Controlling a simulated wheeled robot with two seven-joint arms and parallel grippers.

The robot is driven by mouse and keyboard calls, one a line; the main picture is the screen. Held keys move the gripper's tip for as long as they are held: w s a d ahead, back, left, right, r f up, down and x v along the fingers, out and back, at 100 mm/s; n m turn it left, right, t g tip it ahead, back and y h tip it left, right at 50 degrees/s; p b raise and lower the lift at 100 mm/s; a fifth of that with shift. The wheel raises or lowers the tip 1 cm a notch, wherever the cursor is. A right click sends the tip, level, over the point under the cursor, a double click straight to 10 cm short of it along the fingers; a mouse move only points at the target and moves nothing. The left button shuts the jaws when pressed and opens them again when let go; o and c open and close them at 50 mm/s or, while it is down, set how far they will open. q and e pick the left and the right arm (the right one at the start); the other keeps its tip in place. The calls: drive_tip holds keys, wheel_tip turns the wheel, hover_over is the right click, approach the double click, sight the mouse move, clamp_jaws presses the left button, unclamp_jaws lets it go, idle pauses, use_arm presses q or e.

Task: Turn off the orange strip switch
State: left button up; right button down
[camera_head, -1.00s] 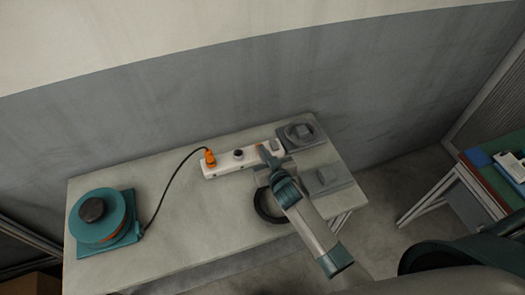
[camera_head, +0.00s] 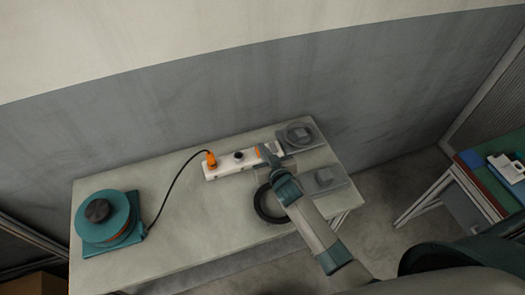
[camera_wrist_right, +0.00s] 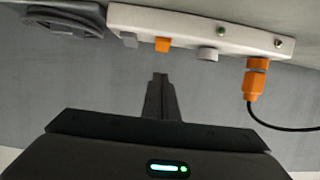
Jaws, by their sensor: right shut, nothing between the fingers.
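A white power strip (camera_head: 228,170) lies along the back of the table. An orange switch (camera_head: 259,149) sits near its right end; it also shows in the wrist view (camera_wrist_right: 162,45), between a grey switch (camera_wrist_right: 129,41) and a round light knob (camera_wrist_right: 208,54). An orange plug (camera_head: 211,159) with a black cable is at the strip's other end. My right gripper (camera_head: 265,151) is over the strip's right end, beside the orange switch. In the wrist view its closed fingertips (camera_wrist_right: 160,78) point at the orange switch with a small visible gap. My left gripper is not in view.
A teal reel (camera_head: 103,217) stands at the table's left, its cable running to the plug. Grey fixtures (camera_head: 300,136) (camera_head: 322,180) and a black ring (camera_head: 268,208) lie near my right arm. The table's (camera_head: 190,225) middle is clear. A wall stands behind.

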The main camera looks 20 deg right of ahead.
drive_tip(key=b+v, duration=0.1)
drive_tip(key=v, duration=0.2)
drive_tip(key=f+b+v, duration=0.1)
drive_tip(key=v, duration=0.5)
drive_tip(key=shift+s+b, duration=0.4)
drive_tip(key=shift+s, duration=0.45)
drive_tip(key=shift+d, duration=0.1)
